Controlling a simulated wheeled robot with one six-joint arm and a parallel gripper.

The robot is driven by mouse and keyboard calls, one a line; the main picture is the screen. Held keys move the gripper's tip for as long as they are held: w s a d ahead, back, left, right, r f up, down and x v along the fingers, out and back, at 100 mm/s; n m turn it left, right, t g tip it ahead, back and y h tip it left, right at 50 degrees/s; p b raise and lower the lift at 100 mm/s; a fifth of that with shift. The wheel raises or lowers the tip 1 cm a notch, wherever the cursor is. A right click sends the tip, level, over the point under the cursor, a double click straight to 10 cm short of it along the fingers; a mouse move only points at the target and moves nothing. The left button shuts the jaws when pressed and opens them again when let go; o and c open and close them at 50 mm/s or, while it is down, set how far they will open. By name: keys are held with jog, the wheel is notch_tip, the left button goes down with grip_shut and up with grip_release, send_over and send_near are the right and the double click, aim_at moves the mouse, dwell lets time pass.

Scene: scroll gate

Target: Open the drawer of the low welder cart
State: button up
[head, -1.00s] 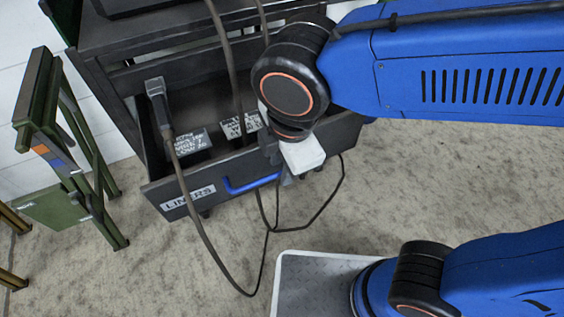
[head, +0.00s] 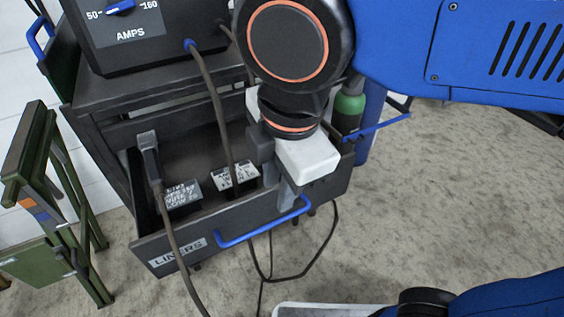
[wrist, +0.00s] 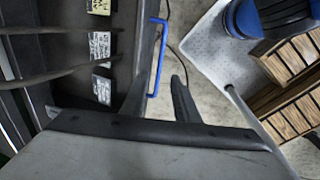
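The low welder cart (head: 165,95) stands at the left of the head view. Its dark drawer (head: 295,232), labelled "LINERS", stands pulled out, with its inside showing. A blue bar handle (head: 238,237) runs along the drawer front. My gripper (head: 288,205) points down at the right end of this handle. In the wrist view my gripper (wrist: 162,72) has its two fingers apart, with the blue handle (wrist: 157,70) in the gap between them. Contact between fingers and handle cannot be made out.
Labelled boxes (head: 183,194) lie in the drawer. A dark cable (head: 217,105) hangs from the welder (head: 120,45) across the drawer, and more cable loops lie on the floor. A green folding stand (head: 32,150) is at left. Wooden slats (wrist: 285,80) show in the wrist view.

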jog(key=shift+s+d+r, duration=0.1)
jog(key=shift+s+r, duration=0.05)
jog(key=shift+r, duration=0.75)
jog(key=shift+s+d+r, duration=0.1)
jog(key=shift+s+r, duration=0.05)
jog(key=shift+r, duration=0.7)
jog(key=shift+s+d+r, duration=0.1)
jog(key=shift+s+r, duration=0.05)
jog(key=shift+r, duration=0.75)
jog(key=shift+w, duration=0.1)
jog(key=w+d+f+m+t, duration=0.1)
jog(key=w+d+f+m, duration=0.25)
jog(key=d+m, duration=0.35)
jog(key=w+d+f+m, duration=0.3)
jog(key=d+f+m, duration=0.1)
jog(key=d, duration=0.4)
jog(key=w+d+f+m+t, duration=0.1)
jog(key=w+d+f+m, duration=0.3)
jog(key=d+m, duration=0.3)
jog(key=s+d+f+m+t+h, duration=0.1)
jog(key=s+d+f+m, duration=0.1)
jog(key=d+f+m, duration=0.3)
jog(key=shift+d+f+m, duration=0.3)
jog(key=shift+d+m, duration=0.4)
jog(key=shift+d, duration=1.15)
